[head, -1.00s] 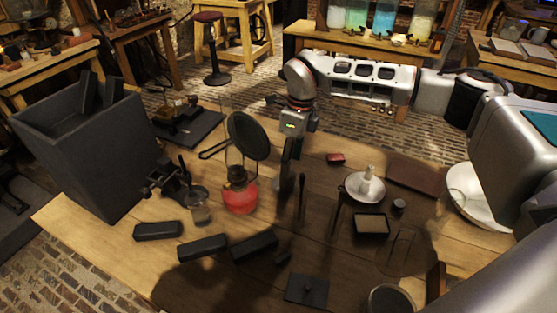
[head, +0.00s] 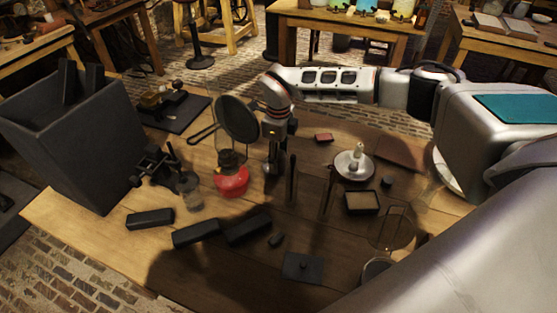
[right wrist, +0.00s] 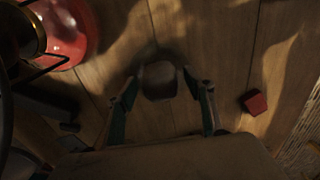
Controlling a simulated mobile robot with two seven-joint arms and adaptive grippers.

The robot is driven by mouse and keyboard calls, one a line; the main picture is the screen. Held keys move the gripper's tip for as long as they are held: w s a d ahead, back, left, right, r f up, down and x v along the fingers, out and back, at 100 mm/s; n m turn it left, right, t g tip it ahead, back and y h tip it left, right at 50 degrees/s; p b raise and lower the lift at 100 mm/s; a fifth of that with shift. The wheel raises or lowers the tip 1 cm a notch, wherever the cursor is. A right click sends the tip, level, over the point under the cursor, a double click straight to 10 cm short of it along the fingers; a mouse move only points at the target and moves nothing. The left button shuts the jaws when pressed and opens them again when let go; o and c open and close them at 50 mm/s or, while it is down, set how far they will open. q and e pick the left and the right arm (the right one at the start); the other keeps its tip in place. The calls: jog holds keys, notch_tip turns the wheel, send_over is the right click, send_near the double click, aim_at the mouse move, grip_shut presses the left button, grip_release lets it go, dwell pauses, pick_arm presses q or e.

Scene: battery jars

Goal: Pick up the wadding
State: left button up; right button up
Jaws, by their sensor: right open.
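A small grey rounded lump, which looks like the wadding (right wrist: 159,80), lies on the wooden table in the right wrist view. It sits between the two fingers of my right gripper (right wrist: 160,92), which are spread open with a gap on each side. In the head view my right gripper (head: 273,168) points down at the table just right of the red lantern. There the lump is hard to make out behind the gripper. My left gripper is not in view.
A small red block (head: 324,137) lies to the right, near a white candle dish (head: 354,165). Dark blocks (head: 195,233) lie in front.

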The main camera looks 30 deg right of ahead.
aim_at(279, 154)
jog(key=c, duration=1)
jog(key=shift+r, duration=0.15)
jog(key=shift+r, duration=9.9)
jog(key=shift+c, duration=0.4)
